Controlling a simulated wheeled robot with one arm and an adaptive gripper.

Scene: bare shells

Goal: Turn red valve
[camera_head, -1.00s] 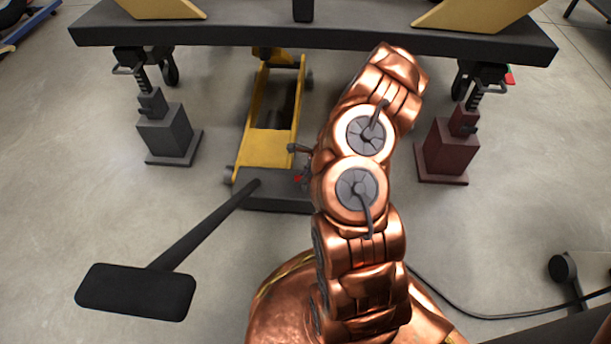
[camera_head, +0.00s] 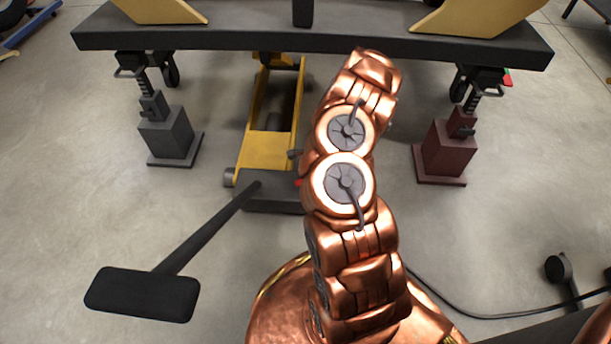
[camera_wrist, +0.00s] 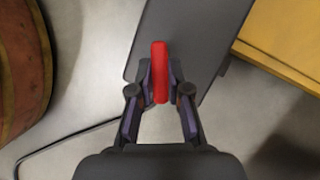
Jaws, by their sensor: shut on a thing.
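The red valve (camera_wrist: 160,72) shows in the wrist view as an upright red bar, seen edge-on, between my fingertips. My gripper (camera_wrist: 159,88) is shut on it, with one dark finger on each side. In the head view only a small red bit of the valve (camera_head: 299,183) shows at the edge of my copper arm, beside the dark end of the yellow jack (camera_head: 268,146). My arm hides the gripper and most of the valve there.
A dark pedal on a bar (camera_head: 143,293) extends toward the front left. A grey jack stand (camera_head: 168,137) and a dark red one (camera_head: 443,152) stand under a dark beam (camera_head: 300,36). A black cable (camera_head: 480,312) lies on the floor at right.

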